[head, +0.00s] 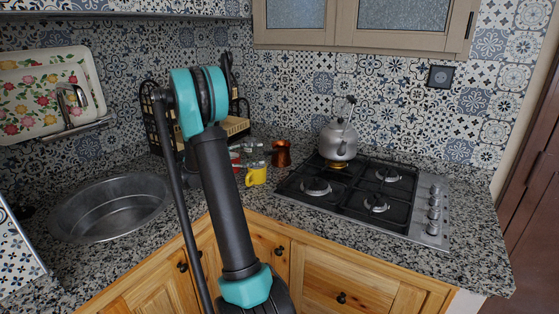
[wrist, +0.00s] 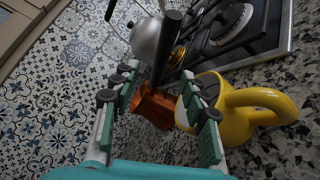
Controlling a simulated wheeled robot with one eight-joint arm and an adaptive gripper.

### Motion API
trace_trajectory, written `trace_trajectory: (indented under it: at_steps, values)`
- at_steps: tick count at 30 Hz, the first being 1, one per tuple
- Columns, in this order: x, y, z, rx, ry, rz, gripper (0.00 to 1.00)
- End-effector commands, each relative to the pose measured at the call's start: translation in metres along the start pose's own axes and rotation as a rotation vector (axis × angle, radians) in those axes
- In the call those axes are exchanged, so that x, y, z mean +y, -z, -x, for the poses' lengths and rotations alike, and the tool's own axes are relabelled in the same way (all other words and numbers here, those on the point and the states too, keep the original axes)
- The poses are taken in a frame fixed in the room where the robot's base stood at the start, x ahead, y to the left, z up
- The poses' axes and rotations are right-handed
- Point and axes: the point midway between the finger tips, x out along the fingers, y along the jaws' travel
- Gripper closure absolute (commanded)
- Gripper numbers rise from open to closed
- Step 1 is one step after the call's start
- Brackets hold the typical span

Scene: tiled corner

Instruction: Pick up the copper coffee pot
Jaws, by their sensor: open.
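The copper coffee pot (head: 281,154) stands on the granite counter left of the stove. In the wrist view the copper pot (wrist: 154,106) appears between the two fingers, with its long dark handle reaching up the picture. My gripper (wrist: 158,76) is open, with green-padded fingers on either side of the pot in that view. I cannot tell whether either finger touches it. In the head view my gripper (head: 250,158) is partly hidden behind my arm, just left of the pot.
A yellow mug (wrist: 240,106) is close beside the right finger; it also shows in the head view (head: 256,176). A grey kettle (head: 338,141) stands on the gas stove (head: 345,204). A round sink (head: 110,207) is at left. A dark rack (head: 155,130) stands behind my arm.

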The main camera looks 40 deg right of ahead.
Motion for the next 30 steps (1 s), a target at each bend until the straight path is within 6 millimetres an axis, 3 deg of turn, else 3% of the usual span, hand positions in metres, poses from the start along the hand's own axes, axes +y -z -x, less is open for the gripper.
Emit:
trace_trajectory:
  at_steps: [8,18,25,30]
  values:
    - [0.000,0.000,-0.016,-0.001,0.001,0.000,0.55]
    - [0.000,-0.001,-0.061,-0.002,0.001,0.000,0.55]
    - [0.000,0.000,-0.062,-0.001,0.000,0.000,0.55]
    - [0.000,0.000,-0.062,0.000,0.000,0.000,0.77]
